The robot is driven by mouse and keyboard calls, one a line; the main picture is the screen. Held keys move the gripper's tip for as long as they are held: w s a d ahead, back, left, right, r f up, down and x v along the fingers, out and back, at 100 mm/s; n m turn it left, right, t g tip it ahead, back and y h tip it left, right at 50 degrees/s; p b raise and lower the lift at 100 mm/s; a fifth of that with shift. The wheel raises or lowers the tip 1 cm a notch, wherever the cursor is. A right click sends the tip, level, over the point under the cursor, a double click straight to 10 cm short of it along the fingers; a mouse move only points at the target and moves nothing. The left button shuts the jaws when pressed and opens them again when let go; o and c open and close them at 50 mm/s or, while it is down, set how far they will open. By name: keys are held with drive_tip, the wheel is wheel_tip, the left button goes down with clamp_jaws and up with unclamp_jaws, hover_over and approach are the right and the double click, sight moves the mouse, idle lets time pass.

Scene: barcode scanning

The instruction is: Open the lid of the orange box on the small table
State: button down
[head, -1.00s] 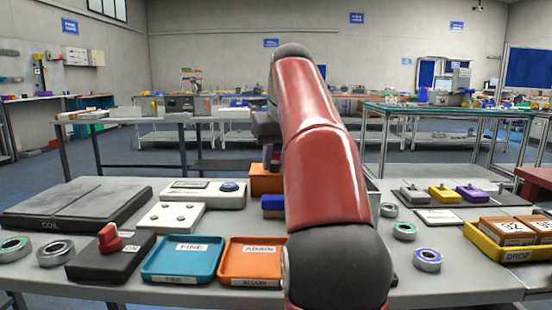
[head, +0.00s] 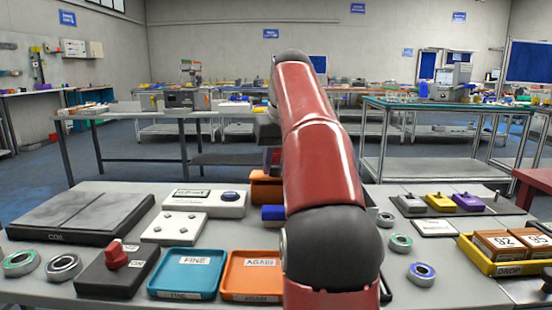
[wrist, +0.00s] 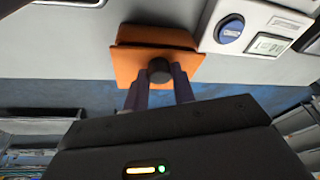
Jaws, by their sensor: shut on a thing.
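The orange box (head: 266,190) stands towards the far edge of the near grey table, partly hidden behind my arm in the head view. In the wrist view its orange lid (wrist: 138,67) faces my gripper (wrist: 159,78), with a darker brown band of the box beyond it. The lid looks tilted, but how wide it stands open is hard to tell. My gripper is shut on the dark round knob (wrist: 159,66) of the lid. In the head view my arm hides the fingers and the knob.
A white device with a blue button (head: 231,197) stands left of the box. A blue block (head: 272,213) sits in front of it. Teal (head: 186,268) and orange (head: 252,270) trays lie nearer. A yellow tray (head: 487,259) is at right. Floor is open beyond the table.

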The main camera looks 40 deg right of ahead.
drive_tip(key=c, duration=1.1)
unclamp_jaws()
drive_tip(key=shift+c, duration=0.2)
drive_tip(key=shift+f, duration=0.15)
